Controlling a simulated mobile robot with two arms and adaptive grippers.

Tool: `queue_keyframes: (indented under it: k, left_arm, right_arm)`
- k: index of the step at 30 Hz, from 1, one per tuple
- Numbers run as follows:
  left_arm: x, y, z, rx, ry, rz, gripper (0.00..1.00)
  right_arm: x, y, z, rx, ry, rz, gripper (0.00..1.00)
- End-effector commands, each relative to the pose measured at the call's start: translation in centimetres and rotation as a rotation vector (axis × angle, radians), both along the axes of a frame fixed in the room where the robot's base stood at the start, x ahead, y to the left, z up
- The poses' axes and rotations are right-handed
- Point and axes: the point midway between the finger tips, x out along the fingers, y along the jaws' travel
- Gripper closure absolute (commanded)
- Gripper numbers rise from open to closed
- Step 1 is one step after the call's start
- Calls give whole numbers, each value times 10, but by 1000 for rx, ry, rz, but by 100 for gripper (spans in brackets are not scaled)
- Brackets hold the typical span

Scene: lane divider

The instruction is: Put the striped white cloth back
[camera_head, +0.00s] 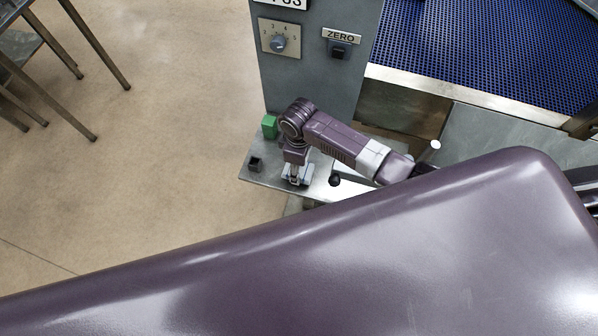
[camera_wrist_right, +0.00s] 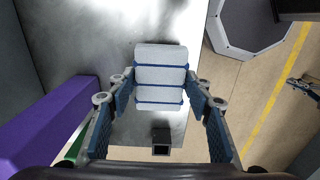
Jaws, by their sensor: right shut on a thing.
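The striped white cloth (camera_wrist_right: 160,75) is a folded white bundle with blue stripes in the middle of the right wrist view. My right gripper (camera_wrist_right: 160,88) has a finger on each side of it and is shut on it. In the head view my right gripper (camera_head: 297,180) points down over the metal shelf (camera_head: 330,192), with a little of the cloth showing pale around its fingers. I cannot tell whether the cloth touches the shelf. My left gripper is not in view.
A green block (camera_head: 269,126) and a small dark square holder (camera_head: 255,163) stand on the shelf near the gripper. Behind rises a grey panel (camera_head: 310,85) with a dial (camera_head: 279,43) and a ZERO switch (camera_head: 339,48). A large purple part of me hides the lower head view.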

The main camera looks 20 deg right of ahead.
Motion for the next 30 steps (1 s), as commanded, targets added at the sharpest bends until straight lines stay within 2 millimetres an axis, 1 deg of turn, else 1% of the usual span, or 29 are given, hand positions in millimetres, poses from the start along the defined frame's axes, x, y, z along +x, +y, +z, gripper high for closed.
queue_keyframes:
  k: [1, 3, 11, 20, 21, 25, 26, 30]
  left_arm:
    - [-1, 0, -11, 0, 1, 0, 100]
    - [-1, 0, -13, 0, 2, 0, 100]
    - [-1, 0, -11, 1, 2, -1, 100]
    - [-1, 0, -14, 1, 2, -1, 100]
    - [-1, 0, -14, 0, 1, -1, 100]
    - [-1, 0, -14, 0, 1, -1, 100]
    - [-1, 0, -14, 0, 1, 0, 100]
    - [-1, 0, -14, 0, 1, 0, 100]
  right_arm:
    - [0, 0, -12, 0, 0, 0, 73]
    - [0, 0, -16, 0, 0, 0, 73]
    - [0, 0, -14, 0, 0, 0, 73]
    - [0, 0, -23, 0, 0, 1, 73]
    - [0, 0, -24, 0, 0, 1, 53]
    - [0, 0, -23, 0, 0, 0, 38]
    - [0, 0, -23, 0, 0, 0, 36]
    - [0, 0, -23, 0, 0, 0, 36]
